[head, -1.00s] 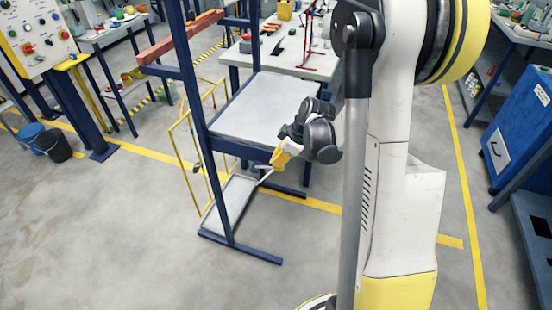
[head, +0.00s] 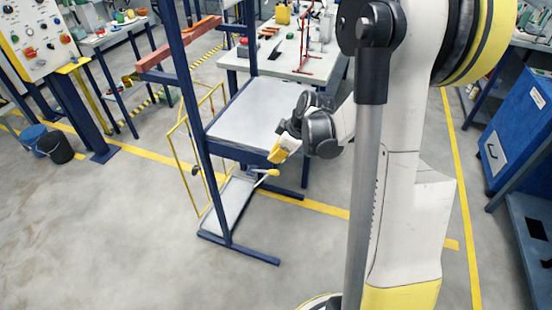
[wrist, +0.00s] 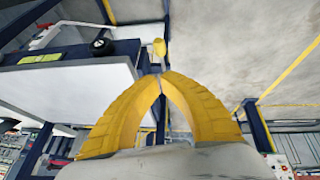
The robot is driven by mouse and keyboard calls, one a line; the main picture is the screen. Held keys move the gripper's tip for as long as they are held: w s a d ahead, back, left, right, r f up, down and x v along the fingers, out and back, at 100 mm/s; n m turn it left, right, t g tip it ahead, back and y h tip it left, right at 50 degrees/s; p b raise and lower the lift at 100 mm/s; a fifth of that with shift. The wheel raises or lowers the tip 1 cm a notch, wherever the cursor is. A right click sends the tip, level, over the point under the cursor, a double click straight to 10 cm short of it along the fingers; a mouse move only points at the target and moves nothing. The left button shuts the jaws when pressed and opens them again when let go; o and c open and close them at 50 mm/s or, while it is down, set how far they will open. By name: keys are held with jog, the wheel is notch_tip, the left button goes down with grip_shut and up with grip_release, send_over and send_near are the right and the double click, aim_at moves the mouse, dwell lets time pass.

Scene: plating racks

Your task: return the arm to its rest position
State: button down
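My gripper (head: 275,158) hangs at the right front of the blue rack (head: 190,120), just below the level of its upper shelf. Its two yellow fingers are together at the tips in the wrist view (wrist: 163,77), and I see nothing held between them. A pale rod with a yellow end (head: 272,172) stands just below the gripper in the head view. A yellow end piece (wrist: 159,47) also shows just beyond the fingertips in the wrist view. My arm is partly extended, reaching left from behind my column.
The rack's grey upper shelf (head: 245,120) is close to my gripper; its lower tray (head: 230,203) sits near the floor. A worktable (head: 310,72) with tools stands behind. A blue cabinet (head: 515,120) is at the right. The floor in front is clear.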

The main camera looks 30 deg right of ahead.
jog(key=p+v, duration=0.2)
jog(key=v, duration=0.5)
